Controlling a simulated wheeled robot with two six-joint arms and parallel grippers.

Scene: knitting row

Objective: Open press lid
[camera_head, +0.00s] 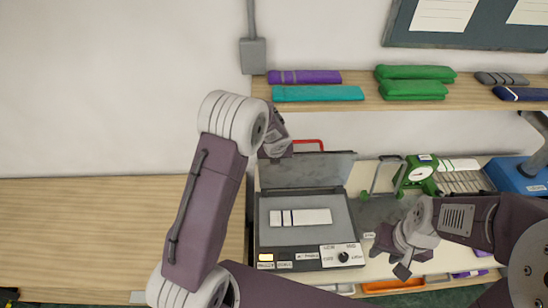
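The press (304,245) is a dark grey box with a flat plate, a knob and an amber-lit button on its front. Its lid (306,172) stands raised at the back, tilted up from the plate. A red handle (312,142) shows above the lid's top edge. A white knitted piece (300,217) with dark stripes lies on the plate. My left gripper (277,150) is at the lid's upper left corner, beside the red handle. Its fingertips are largely hidden, so contact is unclear. My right gripper (388,258) hangs right of the press with its fingers apart and empty.
A shelf (466,96) above holds folded purple, teal, green, grey and navy knits. A green scale (420,172), a rack (464,181) and a blue device (520,178) stand at the right. The wooden worktop (90,235) at left is clear.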

